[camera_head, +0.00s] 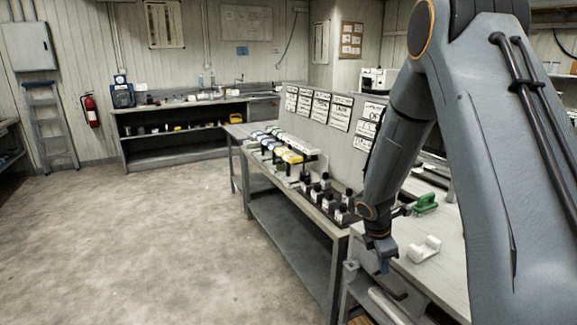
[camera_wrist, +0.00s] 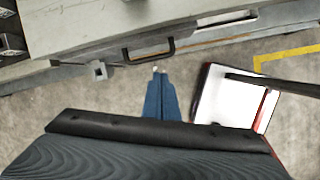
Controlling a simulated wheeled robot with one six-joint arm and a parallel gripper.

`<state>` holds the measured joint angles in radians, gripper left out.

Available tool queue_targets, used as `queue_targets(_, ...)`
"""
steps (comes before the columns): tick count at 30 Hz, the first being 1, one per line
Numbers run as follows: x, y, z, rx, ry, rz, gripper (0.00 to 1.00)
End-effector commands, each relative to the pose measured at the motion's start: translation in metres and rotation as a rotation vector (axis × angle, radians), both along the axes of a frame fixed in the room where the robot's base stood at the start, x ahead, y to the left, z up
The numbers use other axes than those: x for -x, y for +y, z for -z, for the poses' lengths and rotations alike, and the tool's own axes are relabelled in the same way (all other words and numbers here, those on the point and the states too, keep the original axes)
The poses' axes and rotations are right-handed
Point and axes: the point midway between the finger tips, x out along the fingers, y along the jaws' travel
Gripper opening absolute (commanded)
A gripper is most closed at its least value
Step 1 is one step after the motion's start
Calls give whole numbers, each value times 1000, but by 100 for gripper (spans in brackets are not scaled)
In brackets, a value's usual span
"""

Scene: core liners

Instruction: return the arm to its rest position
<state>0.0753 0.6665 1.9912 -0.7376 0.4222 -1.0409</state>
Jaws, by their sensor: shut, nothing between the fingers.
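My arm (camera_head: 395,150) reaches down from the upper right in the head view, bent at its elbow. My gripper (camera_head: 384,266) hangs at its lower end, by the front edge of the near workbench (camera_head: 450,262). In the wrist view, the blue fingers of my gripper (camera_wrist: 157,72) are together with nothing between them. They are over the floor, below a black handle (camera_wrist: 148,50) on a grey bench front. A white block-like holder (camera_head: 425,249) and a green-handled tool (camera_head: 425,203) are on the bench, to the right of my gripper in the head view.
A long table (camera_head: 290,215) carries several yellow, white and black items before a grey panel (camera_head: 320,105) with labels. A white red-edged object (camera_wrist: 222,98) lies right of the fingers in the wrist view. Open floor (camera_head: 150,240) spreads at the left.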

Motion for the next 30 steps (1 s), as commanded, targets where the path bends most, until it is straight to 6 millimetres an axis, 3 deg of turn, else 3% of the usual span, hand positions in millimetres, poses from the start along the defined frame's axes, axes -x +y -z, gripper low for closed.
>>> queue_targets(9, 97, 59, -48, -236, -164, 796, 0)
queue_targets(18, 181, 102, -63, -403, -223, 1438, 0)
queue_targets(24, 200, 112, -64, -437, -227, 1593, 0)
queue_targets(30, 201, 112, -64, -439, -226, 1604, 0)
